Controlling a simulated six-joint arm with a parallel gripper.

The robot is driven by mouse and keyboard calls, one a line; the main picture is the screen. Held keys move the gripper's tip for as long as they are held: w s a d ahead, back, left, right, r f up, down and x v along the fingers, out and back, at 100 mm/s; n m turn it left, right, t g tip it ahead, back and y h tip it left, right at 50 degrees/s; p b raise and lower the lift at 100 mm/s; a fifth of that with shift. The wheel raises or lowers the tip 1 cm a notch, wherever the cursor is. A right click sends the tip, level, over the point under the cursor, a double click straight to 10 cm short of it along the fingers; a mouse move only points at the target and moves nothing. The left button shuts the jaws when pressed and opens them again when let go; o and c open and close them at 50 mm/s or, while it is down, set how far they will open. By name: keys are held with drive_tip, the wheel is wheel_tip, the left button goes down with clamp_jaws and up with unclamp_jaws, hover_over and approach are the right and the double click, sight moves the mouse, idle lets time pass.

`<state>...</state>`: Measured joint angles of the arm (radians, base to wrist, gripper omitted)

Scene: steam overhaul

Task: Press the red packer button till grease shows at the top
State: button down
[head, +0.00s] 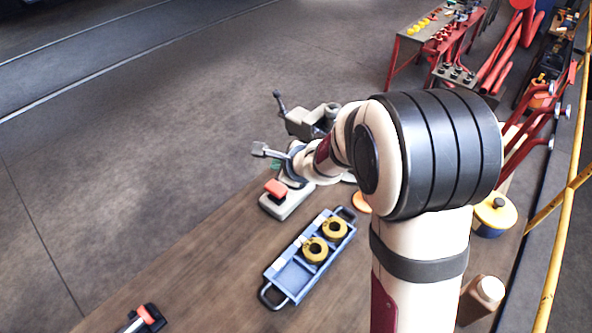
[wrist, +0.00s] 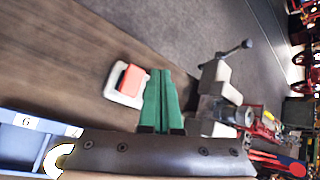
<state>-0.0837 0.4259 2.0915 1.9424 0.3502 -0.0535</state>
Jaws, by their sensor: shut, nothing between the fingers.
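The red button (head: 276,188) sits on a pale grey base (head: 287,206) on the wooden bench, left of my arm. In the wrist view the red button (wrist: 131,78) and its pale base (wrist: 113,92) lie just left of my fingers. My gripper (wrist: 160,72) has green fingers, held together and empty. They appear apart from the button, though the height gap is hard to judge. In the head view my gripper (head: 276,164) is mostly hidden by the wrist, just behind the button.
A blue tray (head: 267,278) with two yellow rings (head: 315,250) lies in front of the button. A grey vise-like device with a lever (head: 303,122) stands behind my wrist. A yellow-lidded pot (head: 495,211) is at right.

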idle(0.7)
wheel_tip(320, 180, up, 4)
drive_tip(key=shift+f, duration=0.1)
idle(0.3)
approach(273, 180)
drive_tip(key=shift+a+x, duration=0.2)
drive_tip(key=shift+x, duration=2.05)
drive_tip(key=shift+w, duration=0.1)
drive_tip(key=shift+f, duration=0.2)
idle(0.3)
